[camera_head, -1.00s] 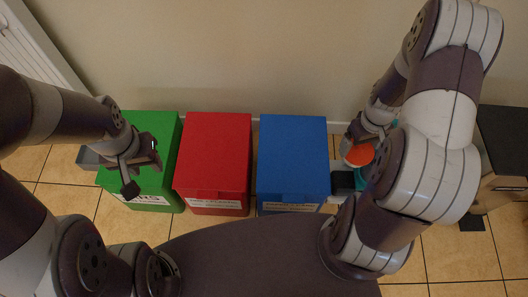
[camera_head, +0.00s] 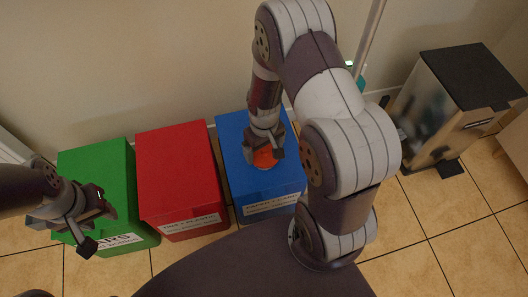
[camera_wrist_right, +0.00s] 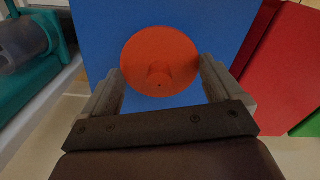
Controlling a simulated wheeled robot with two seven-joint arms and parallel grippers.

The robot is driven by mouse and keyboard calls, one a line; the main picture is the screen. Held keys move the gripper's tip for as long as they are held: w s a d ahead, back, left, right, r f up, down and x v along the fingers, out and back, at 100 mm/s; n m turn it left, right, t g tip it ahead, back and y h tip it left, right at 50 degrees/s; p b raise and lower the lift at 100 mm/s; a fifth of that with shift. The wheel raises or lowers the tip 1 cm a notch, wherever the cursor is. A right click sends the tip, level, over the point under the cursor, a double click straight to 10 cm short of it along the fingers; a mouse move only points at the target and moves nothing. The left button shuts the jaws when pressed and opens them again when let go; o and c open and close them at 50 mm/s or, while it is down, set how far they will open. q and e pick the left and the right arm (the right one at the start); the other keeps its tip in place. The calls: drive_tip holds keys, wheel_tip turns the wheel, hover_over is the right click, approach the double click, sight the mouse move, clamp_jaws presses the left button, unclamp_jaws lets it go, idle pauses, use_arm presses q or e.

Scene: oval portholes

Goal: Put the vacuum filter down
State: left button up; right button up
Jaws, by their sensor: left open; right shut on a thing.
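The vacuum filter looks like an orange disc (camera_head: 265,157) with a small round hub. My right gripper (camera_head: 266,146) is shut on it, over the blue bin's top in the head view. In the right wrist view the orange disc (camera_wrist_right: 160,60) sits between the two fingers (camera_wrist_right: 160,88), with the blue surface (camera_wrist_right: 95,40) behind it. I cannot tell whether the filter touches the blue lid. My left gripper (camera_head: 92,222) is open and empty, over the front of the green bin.
A green bin (camera_head: 95,180), a red bin (camera_head: 178,175) and a blue bin (camera_head: 235,125) stand in a row by the wall. A metal bin with a black lid (camera_head: 470,75) stands at the right. A teal machine (camera_wrist_right: 35,75) shows in the wrist view. Tiled floor (camera_head: 440,240) is clear at front right.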

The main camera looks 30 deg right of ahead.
drive_tip(key=shift+f, duration=0.3)
drive_tip(key=o, duration=0.7)
drive_tip(key=shift+r+p, duration=0.3)
drive_tip(key=shift+p, duration=0.1)
use_arm(q)
wheel_tip(320, 180, up, 7)
drive_tip(key=p, duration=0.7)
use_arm(e)
drive_tip(key=shift+m+t, duration=0.3)
drive_tip(key=shift+t, duration=0.4)
drive_tip(key=s+a+r, duration=0.1)
drive_tip(key=s+r, duration=0.1)
drive_tip(key=r, duration=0.5)
drive_tip(key=s+a+r, duration=0.2)
drive_tip(key=r, duration=0.6)
drive_tip(key=s+a+r, duration=0.1)
drive_tip(key=s+r, duration=0.1)
drive_tip(key=r, duration=0.5)
drive_tip(key=shift+s+a+r, duration=0.15)
drive_tip(key=shift+a+r, duration=0.05)
drive_tip(key=shift+r, duration=0.15)
